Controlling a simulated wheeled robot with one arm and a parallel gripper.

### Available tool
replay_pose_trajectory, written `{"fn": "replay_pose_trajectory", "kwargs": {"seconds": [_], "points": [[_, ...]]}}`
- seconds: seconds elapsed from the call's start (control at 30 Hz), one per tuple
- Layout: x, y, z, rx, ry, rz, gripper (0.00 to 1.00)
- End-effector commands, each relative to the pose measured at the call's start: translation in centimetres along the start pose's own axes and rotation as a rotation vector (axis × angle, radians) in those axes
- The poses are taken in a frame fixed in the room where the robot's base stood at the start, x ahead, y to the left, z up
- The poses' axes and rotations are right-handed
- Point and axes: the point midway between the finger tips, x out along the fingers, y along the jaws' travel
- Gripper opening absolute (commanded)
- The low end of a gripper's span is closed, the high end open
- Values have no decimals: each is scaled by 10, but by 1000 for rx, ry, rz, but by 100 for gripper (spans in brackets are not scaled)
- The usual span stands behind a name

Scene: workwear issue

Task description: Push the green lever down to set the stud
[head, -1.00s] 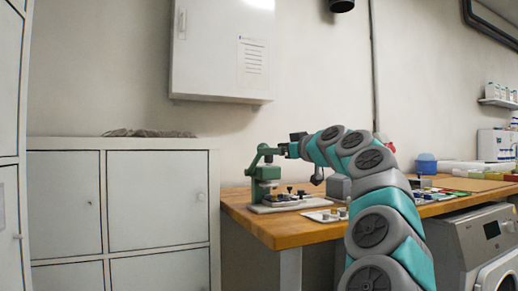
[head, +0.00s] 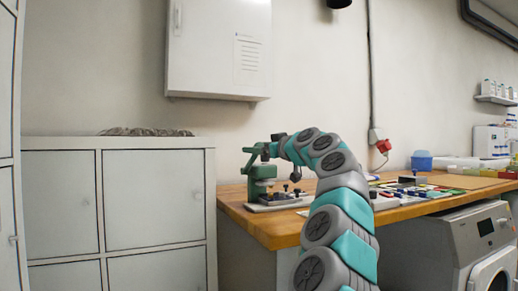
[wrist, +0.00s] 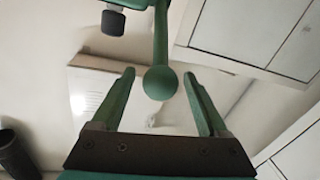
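The green press (head: 262,173) stands upright on its pale base at the left end of the wooden workbench. Its green lever (head: 248,160) slants at the upper left of the press. In the wrist view the round green knob (wrist: 160,83) on the lever's rod sits between my two fingers, with gaps showing on both sides. My gripper (wrist: 160,74) is open and holds nothing. In the head view my gripper (head: 270,150) is small, by the top of the press. The stud cannot be made out.
The workbench (head: 275,232) carries small parts and trays to the right, partly behind my arm. A grey cabinet (head: 150,200) stands left of it. A white wall cabinet (head: 215,50) hangs above. A washing machine (head: 475,245) is at right.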

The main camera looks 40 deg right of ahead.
Motion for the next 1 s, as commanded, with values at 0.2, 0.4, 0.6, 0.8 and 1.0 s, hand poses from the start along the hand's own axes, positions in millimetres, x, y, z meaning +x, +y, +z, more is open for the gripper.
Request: {"fn": "replay_pose_trajectory", "kwargs": {"seconds": [0.2,0.4,0.6,0.8,1.0], "points": [[0,0,0,0,-1,0,51],[0,0,0,0,-1,0,29],[0,0,0,0,-1,0,6],[0,0,1,0,-1,0,0],[0,0,1,0,-2,0,0]]}}
